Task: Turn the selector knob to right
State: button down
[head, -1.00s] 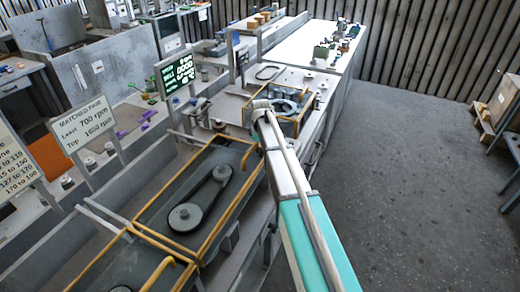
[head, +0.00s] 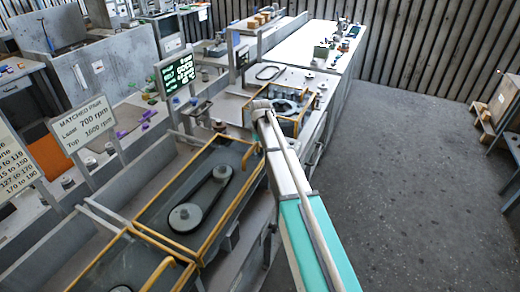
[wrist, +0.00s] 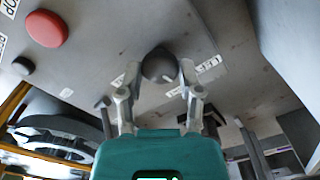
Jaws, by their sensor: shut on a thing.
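The selector knob (wrist: 158,66) is a dark round knob on a grey panel in the wrist view, with small white labels on either side of it. My gripper (wrist: 158,80) is closed around it, one finger on its left and one on its right. The knob's pointer mark and the label text are too unclear to read, so I cannot tell its setting. In the head view, my arm reaches to the yellow-framed station (head: 290,97) and hides the knob and the fingers.
A large red button (wrist: 46,28) and a small black button (wrist: 22,66) sit on the same panel, left of the knob. A belt-and-pulley unit (head: 200,200) stands in front.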

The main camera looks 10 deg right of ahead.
jog(key=shift+s+m, duration=0.1)
jog(key=shift+m, duration=1.5)
jog(key=shift+a, duration=0.1)
jog(key=shift+c, duration=1.3)
grip_release()
jog(key=shift+n, duration=0.4)
